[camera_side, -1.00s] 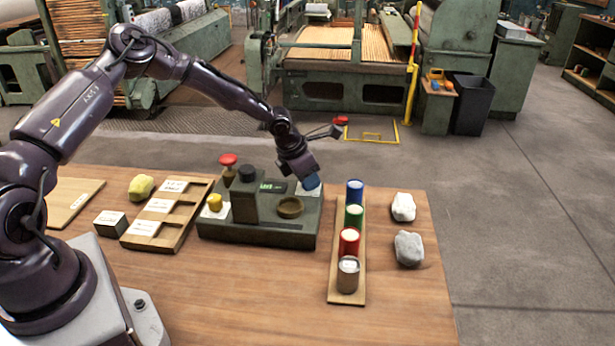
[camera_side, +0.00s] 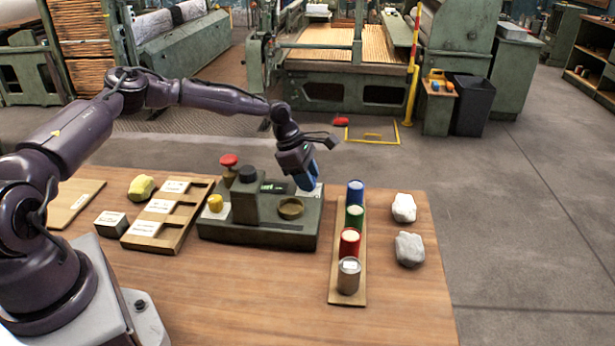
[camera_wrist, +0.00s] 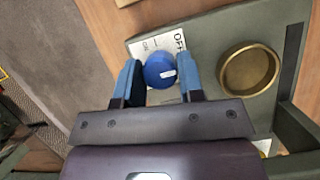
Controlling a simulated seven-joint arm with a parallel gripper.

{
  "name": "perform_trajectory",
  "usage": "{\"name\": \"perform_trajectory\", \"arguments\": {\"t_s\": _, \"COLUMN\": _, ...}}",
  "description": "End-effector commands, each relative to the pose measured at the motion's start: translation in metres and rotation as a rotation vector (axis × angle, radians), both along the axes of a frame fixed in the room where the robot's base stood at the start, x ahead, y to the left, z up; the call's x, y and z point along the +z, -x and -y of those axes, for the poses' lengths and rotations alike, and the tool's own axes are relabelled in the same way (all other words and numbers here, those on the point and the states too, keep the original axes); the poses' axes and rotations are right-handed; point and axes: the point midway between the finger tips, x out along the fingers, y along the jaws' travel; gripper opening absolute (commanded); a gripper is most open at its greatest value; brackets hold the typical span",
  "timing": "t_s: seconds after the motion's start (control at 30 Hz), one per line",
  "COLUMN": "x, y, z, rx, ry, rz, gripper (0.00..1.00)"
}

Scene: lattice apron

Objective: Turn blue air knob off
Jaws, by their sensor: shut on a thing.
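The blue air knob (camera_wrist: 160,70) shows in the wrist view between the two blue fingers of my gripper (camera_wrist: 158,76), which is shut on it. A short white mark sits on the right part of the knob's top. A white label (camera_wrist: 180,42) beneath it shows ON and OFF lettering. I cannot tell clearly which word the mark lines up with. In the side view my gripper (camera_side: 309,183) is at the right end of the dark green control box (camera_side: 258,232) and hides the knob.
A wooden rack of colored cans (camera_side: 346,297) stands right, with two pale lumps (camera_side: 404,208) beyond. The front table area is clear.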

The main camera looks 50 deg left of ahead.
Motion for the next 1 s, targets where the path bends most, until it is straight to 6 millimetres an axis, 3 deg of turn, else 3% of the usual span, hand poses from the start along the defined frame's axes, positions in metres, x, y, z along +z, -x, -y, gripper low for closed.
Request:
{"name": "perform_trajectory", "arguments": {"t_s": 0.57, "x": -0.0007, "y": -0.0004, "z": -0.0018, "rx": -0.033, "ry": -0.005, "rz": 0.003, "gripper": 0.12}}
{"name": "perform_trajectory", "arguments": {"t_s": 0.6, "x": -0.0007, "y": -0.0004, "z": -0.0018, "rx": -0.033, "ry": -0.005, "rz": 0.003, "gripper": 0.4}}
{"name": "perform_trajectory", "arguments": {"t_s": 0.7, "x": -0.0007, "y": -0.0005, "z": -0.0016, "rx": -0.034, "ry": -0.005, "rz": 0.002, "gripper": 0.6}}
{"name": "perform_trajectory", "arguments": {"t_s": 1.0, "x": 0.0014, "y": 0.0, "z": -0.0013, "rx": -0.033, "ry": -0.002, "rz": 0.002, "gripper": 0.6}}
